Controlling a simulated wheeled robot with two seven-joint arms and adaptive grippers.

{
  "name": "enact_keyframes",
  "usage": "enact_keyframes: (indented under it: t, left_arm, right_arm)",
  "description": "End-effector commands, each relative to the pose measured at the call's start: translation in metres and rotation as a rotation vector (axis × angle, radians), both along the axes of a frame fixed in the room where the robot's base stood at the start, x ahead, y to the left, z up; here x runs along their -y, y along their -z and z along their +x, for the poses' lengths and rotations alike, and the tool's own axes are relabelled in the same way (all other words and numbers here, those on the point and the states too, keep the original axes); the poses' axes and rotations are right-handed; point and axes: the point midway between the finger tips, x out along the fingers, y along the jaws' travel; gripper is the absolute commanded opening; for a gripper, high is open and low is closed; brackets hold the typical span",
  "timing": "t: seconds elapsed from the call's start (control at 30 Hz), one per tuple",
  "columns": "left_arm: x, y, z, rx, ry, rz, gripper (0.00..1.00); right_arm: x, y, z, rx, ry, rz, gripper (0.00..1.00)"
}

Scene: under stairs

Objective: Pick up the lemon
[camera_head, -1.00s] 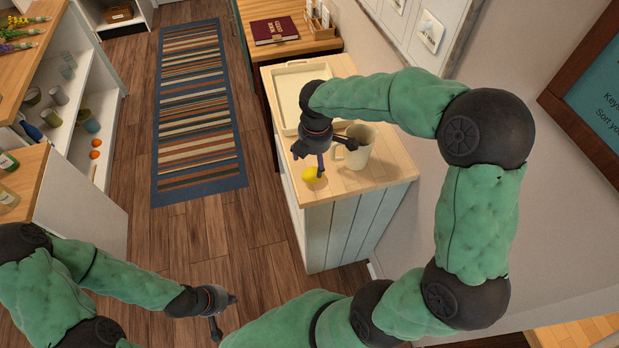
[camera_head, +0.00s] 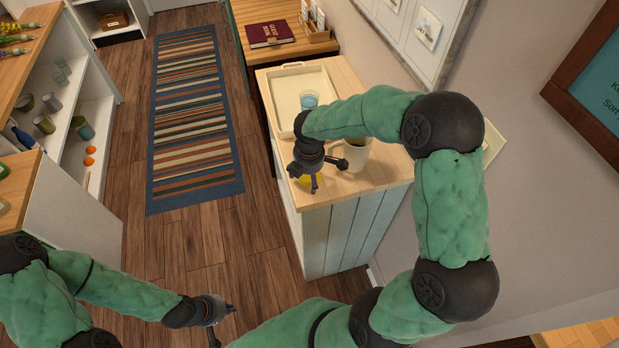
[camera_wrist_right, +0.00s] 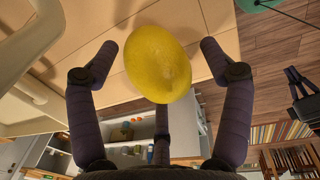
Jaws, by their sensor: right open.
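The yellow lemon (camera_head: 304,181) lies on the wooden top of the white cabinet, near its front left edge, partly hidden by my right gripper (camera_head: 329,174). In the right wrist view the lemon (camera_wrist_right: 158,63) is large and sits between the spread fingers of the right gripper (camera_wrist_right: 157,52), with gaps on both sides. The right gripper is open and holds nothing. My left gripper (camera_head: 225,325) is low in the head view, over the floor, with its fingers apart and empty, far from the lemon.
A beige mug (camera_head: 357,156) stands just right of the right gripper, close to its finger. A cream tray (camera_head: 284,112) with a glass (camera_head: 309,99) lies behind. The cabinet top (camera_head: 385,185) ends just in front of the lemon. A striped rug (camera_head: 195,120) lies left.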

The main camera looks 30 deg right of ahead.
Motion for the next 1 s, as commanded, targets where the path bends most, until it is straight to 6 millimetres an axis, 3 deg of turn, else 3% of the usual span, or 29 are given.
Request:
enact_keyframes:
  t: [0.1, 0.3, 0.73, 1.0]
  left_arm:
    - [0.0, -0.001, 0.0, 0.0, 0.0, 0.0, 0.0]
    - [0.0, -0.001, 0.0, 0.0, 0.0, 0.0, 0.0]
    - [0.0, -0.002, 0.0, 0.0, 0.0, 0.0, 0.0]
    - [0.0, -0.011, 0.0, 0.0, 0.0, 0.0, 0.0]
  right_arm:
    - [0.0, -0.001, 0.0, 0.0, 0.0, 0.0, 0.8]
    - [0.0, -0.001, 0.0, -0.001, 0.0, 0.0, 0.25]
    - [0.0, -0.006, 0.0, 0.0, 0.0, 0.0, 0.24]
    - [-0.001, -0.039, -0.003, 0.001, 0.0, 0.0, 0.24]
